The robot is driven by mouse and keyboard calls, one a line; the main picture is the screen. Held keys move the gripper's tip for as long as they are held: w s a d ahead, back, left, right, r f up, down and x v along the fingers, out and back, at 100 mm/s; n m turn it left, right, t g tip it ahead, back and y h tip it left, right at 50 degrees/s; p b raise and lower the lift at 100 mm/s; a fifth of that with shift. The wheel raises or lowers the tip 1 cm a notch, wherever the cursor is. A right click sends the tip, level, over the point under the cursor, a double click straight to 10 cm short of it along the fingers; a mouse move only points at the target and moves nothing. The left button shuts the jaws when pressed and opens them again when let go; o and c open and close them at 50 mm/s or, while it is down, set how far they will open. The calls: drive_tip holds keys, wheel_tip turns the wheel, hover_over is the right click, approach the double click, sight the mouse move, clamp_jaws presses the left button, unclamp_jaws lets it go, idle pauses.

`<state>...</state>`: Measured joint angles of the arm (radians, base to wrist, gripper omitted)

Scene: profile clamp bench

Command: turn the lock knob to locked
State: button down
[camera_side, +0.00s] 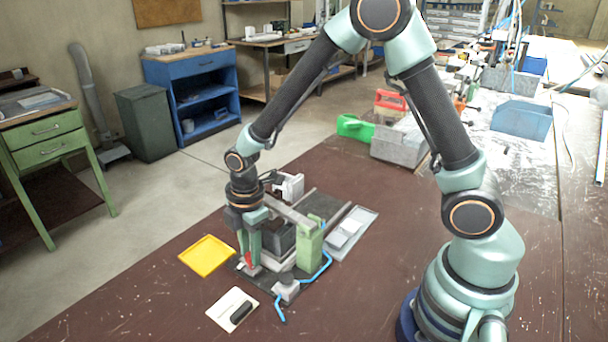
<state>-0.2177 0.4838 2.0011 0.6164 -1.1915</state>
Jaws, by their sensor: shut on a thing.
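The profile clamp fixture stands on the brown bench, with a dark block (281,237), a grey bar across its top and a light green post (311,246). My gripper (249,262) points down at the fixture's left front corner. Its jaws are shut on the small red lock knob (248,259), which shows only in part between the fingers. The knob's turn angle and any lock marks cannot be made out. A blue bent handle (323,268) runs along the fixture's right front side.
A yellow tray (207,256) lies just left of the fixture. A white plate (221,310) with a black piece lies in front. A grey tray (365,222) is at the right. Green and grey items stand farther back. The bench's front left is clear.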

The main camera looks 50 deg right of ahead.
drive_tip(key=m, duration=0.4)
drive_tip(key=shift+m, duration=0.4)
drive_tip(key=m, duration=0.4)
drive_tip(key=shift+a+m, duration=0.1)
drive_tip(key=shift+m, duration=0.2)
drive_tip(key=m, duration=0.4)
drive_tip(key=shift+m+g, duration=0.3)
drive_tip(key=shift+m, duration=1.9)
drive_tip(key=c, duration=0.6)
unclamp_jaws()
